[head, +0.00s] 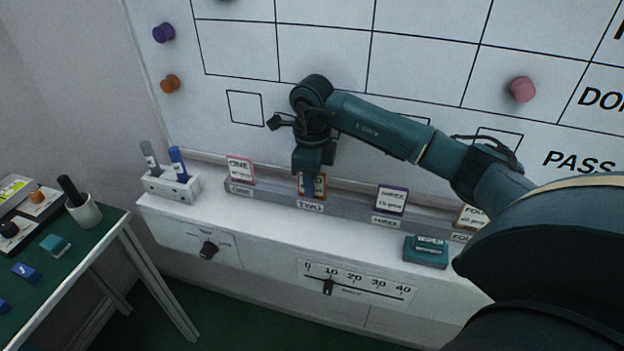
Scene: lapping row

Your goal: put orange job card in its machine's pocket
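The orange job card (319,190) shows below my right gripper (312,172), directly behind the TWO label (310,206) on the grey pocket rail. My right gripper points down over the card's upper part and hides most of its face. I cannot tell whether the fingers are closed on it, or how deep the card sits in the TWO pocket. The pockets ONE (240,190), THREE (385,221) and FOUR (461,238) each have a card standing at them. My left gripper is not in view.
A teal wiper block (426,252) lies on the white ledge (350,234) at right. A marker holder (172,187) stands at the ledge's left end. A whiteboard rises behind the rail. A green table (85,245) with small objects is at left.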

